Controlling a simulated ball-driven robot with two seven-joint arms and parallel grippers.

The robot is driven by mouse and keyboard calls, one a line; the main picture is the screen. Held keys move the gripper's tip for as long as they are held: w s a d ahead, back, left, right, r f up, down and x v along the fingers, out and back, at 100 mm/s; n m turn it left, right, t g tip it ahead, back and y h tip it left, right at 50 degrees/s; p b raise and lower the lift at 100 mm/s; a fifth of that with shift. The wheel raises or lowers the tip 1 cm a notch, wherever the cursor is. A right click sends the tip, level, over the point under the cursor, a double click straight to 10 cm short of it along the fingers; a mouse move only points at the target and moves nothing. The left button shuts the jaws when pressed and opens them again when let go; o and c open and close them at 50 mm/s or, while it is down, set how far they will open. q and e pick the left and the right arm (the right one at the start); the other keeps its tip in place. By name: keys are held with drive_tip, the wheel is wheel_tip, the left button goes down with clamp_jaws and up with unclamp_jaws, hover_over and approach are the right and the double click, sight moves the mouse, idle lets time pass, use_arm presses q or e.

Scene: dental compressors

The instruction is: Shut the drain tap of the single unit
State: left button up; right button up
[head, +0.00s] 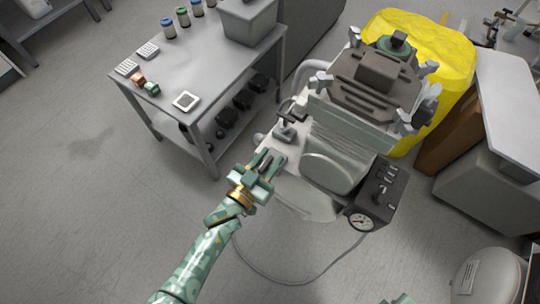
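The single unit is a compressor with a pale tank (330,165), a dark finned motor head (375,80) and a dark control box with a gauge (362,221). A small grey fitting with a dark lever (285,131) sits at its left side; it may be the drain tap, but its setting is too small to tell. My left gripper (270,160) is just below this fitting, beside the tank. Its two fingers look apart, with nothing seen between them. Only a green piece of my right arm or gripper (402,299) shows at the bottom edge.
A grey table (190,75) with jars, small parts and a bin (248,20) stands at upper left. A yellow covered object (440,45) is behind the unit. A grey cabinet (480,185) stands right. A hose (290,281) loops over the floor. The floor at left is clear.

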use_arm(q)
drive_tip(key=shift+w+d, duration=0.3)
drive_tip(key=shift+w, duration=0.05)
clamp_jaws()
